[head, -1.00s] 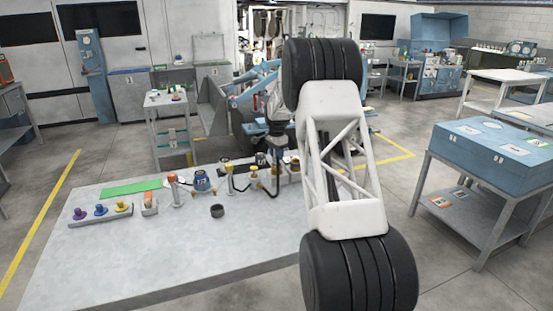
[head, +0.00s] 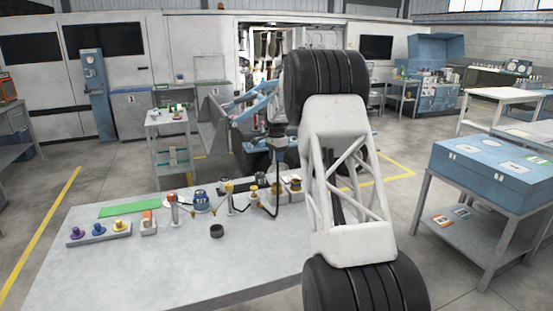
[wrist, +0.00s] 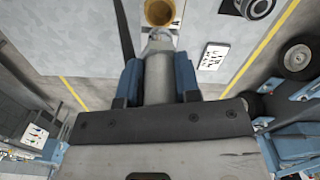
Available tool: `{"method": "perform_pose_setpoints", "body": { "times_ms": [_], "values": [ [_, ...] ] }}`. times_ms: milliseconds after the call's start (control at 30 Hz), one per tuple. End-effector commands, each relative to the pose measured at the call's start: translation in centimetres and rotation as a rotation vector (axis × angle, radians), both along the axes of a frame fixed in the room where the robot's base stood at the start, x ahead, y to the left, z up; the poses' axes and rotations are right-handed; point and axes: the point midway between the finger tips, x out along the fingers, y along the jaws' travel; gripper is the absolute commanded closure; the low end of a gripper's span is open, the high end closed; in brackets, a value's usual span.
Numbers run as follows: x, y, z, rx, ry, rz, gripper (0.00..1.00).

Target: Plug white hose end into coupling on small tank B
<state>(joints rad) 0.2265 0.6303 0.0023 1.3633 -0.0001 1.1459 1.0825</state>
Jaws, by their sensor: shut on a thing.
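In the wrist view my gripper (wrist: 160,82) has its two blue fingers closed on a pale grey cylindrical hose end (wrist: 158,72). The hose end points to the top of the picture. Just beyond its tip is a round brass-yellow cup-like fitting (wrist: 159,12), cut off by the top edge. I cannot tell whether tip and fitting touch. In the head view my gripper is small and dark above the back right of the bench, partly hidden by my arm. A blue tank (head: 201,200) stands left of it. I cannot read which tank is B.
The grey bench (head: 150,270) is clear at the front. A black ring (head: 217,231) lies on it. A rack (head: 98,235) with purple, blue and yellow knobs and a green mat (head: 129,210) are at left. A blue case (head: 490,165) stands at right.

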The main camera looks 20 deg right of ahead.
Motion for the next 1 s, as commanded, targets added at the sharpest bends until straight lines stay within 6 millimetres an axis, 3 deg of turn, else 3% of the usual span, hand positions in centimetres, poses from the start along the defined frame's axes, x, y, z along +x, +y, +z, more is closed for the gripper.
{"method": "perform_pose_setpoints", "body": {
  "times_ms": [367,567,767,1000],
  "values": [
    [-0.1,-0.1,0.0,0.000,0.000,0.000,1.00],
    [-1.3,-0.6,-0.2,0.000,-0.002,-0.001,1.00],
    [-4.1,-1.7,-1.1,0.000,0.000,-0.001,1.00],
    [-8.9,-3.2,-2.6,0.000,0.000,-0.001,1.00]
  ]
}}
